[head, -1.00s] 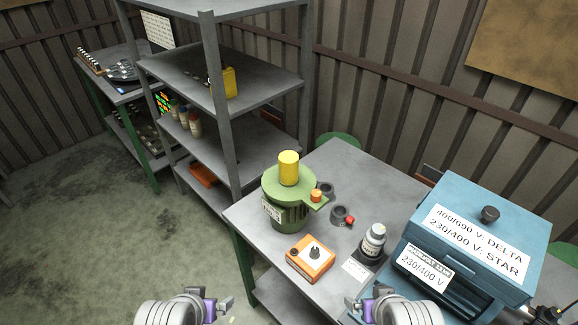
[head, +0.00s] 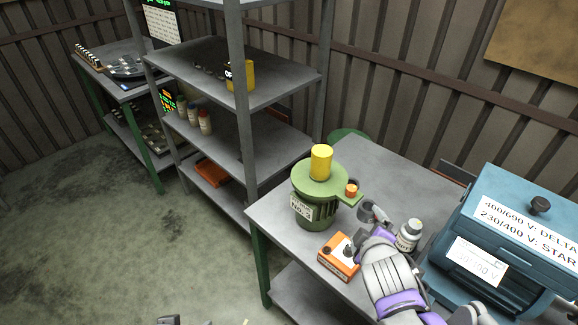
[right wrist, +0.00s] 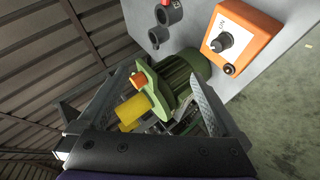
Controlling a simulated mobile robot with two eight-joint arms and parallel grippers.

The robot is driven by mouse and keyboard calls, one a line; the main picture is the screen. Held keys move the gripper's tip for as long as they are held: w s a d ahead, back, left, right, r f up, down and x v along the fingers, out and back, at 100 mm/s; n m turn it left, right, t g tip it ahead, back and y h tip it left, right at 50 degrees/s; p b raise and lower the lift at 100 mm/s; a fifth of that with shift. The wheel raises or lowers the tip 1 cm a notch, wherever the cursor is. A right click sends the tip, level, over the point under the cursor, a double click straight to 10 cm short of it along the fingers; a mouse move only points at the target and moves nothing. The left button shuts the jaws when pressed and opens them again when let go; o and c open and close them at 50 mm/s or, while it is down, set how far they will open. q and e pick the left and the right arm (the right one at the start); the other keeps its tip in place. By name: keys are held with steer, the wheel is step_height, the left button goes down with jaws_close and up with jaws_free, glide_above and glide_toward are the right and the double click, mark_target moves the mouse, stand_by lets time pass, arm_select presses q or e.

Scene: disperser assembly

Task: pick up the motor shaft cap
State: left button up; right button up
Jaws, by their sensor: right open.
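The motor shaft cap is a yellow cylinder (head: 321,162) standing upright on top of the green motor (head: 317,205) on the workbench. In the right wrist view the yellow cap (right wrist: 132,112) points toward the camera's lower left, with the green motor (right wrist: 180,78) behind it. My right gripper (head: 372,218) is to the right of the motor in the head view. Its fingers (right wrist: 160,75) are open, with the cap and motor flange seen between them; I see no contact with the cap. Only a sliver of my left gripper (head: 170,321) shows at the bottom edge.
An orange switch box (head: 338,257) and a white-capped bottle (head: 409,236) stand close to my right arm. A small orange button (head: 352,188) sits on the motor's flange. A blue box (head: 520,240) stands at the right. A grey shelf (head: 240,120) stands behind left.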

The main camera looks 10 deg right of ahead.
mark_target(326, 163)
steer(key=w+a+r+n+t+y+b, duration=0.1)
steer(key=w+n, duration=0.3)
steer(key=n, duration=0.5)
steer(key=w+a+r+n+t+y+b, duration=0.1)
steer(key=w+r+n+t+y+b, duration=0.1)
steer(key=n, duration=0.7)
steer(key=w+a+r+n+t+y+b, duration=0.1)
steer(key=w+n+t+y+b, duration=0.2)
steer(key=w+n, duration=0.4)
steer(key=shift+a+r+n+t+y, duration=0.15)
steer(key=shift+r+n+y, duration=0.1)
steer(key=shift+n, duration=0.35)
steer(key=shift+a+r+n+t+y, duration=0.15)
steer(key=shift+n+y, duration=0.1)
steer(key=shift+n, duration=0.35)
steer(key=shift+a+f+n+y, duration=0.1)
steer(key=shift+a+n+y, duration=0.15)
steer(key=shift+n, duration=0.55)
steer(key=shift+w+n, duration=0.25)
steer(key=shift+n, duration=0.05)
steer(key=x, duration=0.5)
steer(key=shift+s+a, duration=0.1)
steer(key=shift+a, duration=0.05)
steer(key=shift+x, duration=2.8)
arm_select(q)
step_height(326, 163, down, 8)
steer(key=s+d, duration=0.1)
steer(key=s, duration=0.1)
steer(key=shift+s+g, duration=0.25)
steer(key=shift+g, duration=0.05)
